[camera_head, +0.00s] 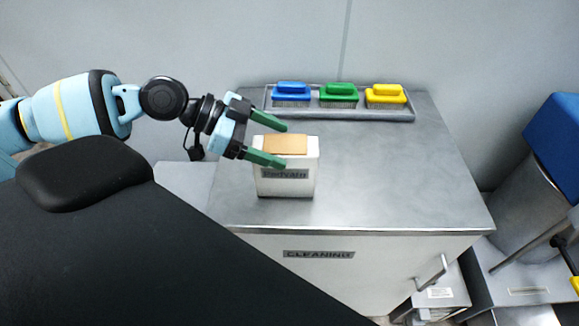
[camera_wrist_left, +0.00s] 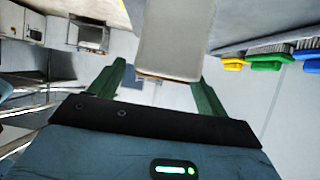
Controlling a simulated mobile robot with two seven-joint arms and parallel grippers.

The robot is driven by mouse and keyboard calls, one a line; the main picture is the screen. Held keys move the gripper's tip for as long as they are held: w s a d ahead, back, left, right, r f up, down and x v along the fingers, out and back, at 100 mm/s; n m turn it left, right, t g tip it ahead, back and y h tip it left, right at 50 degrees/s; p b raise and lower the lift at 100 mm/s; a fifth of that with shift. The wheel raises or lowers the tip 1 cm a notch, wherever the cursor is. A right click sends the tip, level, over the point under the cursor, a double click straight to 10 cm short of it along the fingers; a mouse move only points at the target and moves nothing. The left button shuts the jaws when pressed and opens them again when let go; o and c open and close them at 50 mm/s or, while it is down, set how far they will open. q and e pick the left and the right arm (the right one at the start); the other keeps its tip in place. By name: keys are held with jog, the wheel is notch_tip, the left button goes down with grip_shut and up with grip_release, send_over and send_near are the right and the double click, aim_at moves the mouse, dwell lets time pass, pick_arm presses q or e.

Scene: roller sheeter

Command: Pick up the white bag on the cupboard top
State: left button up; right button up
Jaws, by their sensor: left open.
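The white bag (camera_head: 287,182) stands upright near the front left of the metal cupboard top (camera_head: 400,190). It has a tan top and a dark label on its front. My left gripper (camera_head: 284,145) reaches in from the left at the bag's top, its green fingers open. In the left wrist view the bag (camera_wrist_left: 172,45) lies between the two open fingers, with gaps at both sides near their tips. I cannot tell whether a finger touches it. My right gripper is not in view.
A grey tray (camera_head: 340,114) at the back of the cupboard top holds a blue brush (camera_head: 291,94), a green brush (camera_head: 339,95) and a yellow brush (camera_head: 386,96). The right part of the top is clear. A grey bin with a blue lid (camera_head: 556,140) stands at the right.

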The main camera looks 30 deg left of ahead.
aim_at(300, 151)
pick_arm(q)
jog(key=shift+w+d+f, duration=0.2)
jog(key=shift+d, duration=0.1)
jog(key=shift+x, duration=0.95)
jog(key=shift+r, duration=0.1)
jog(key=shift+c, duration=0.2)
jog(key=c, duration=1.3)
jog(key=shift+c, duration=0.2)
